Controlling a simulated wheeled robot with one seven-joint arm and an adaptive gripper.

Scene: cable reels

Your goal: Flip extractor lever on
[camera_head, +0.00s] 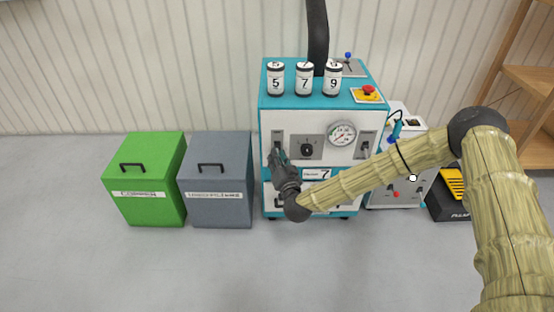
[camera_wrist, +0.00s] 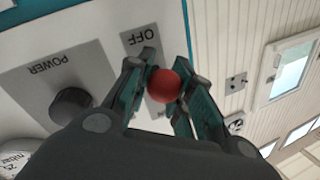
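A red ball knob (camera_wrist: 164,86) of a lever on the front panel sits between my fingertips in the wrist view. My gripper (camera_wrist: 167,84) appears closed on it, with a finger against each side. The grey lever plate (camera_wrist: 142,42) behind it reads OFF, upside down; no other label on it is readable. In the head view my gripper (camera_head: 277,156) is at the left plate of the teal and white machine (camera_head: 340,175) and hides the knob.
A black POWER dial (camera_wrist: 71,105) is beside the lever; a gauge (camera_head: 341,133) is farther right. Labelled canisters (camera_head: 304,80) and a red emergency button (camera_head: 368,90) are on top. Green (camera_head: 146,178) and grey (camera_head: 218,180) bins stand left. The front floor is clear.

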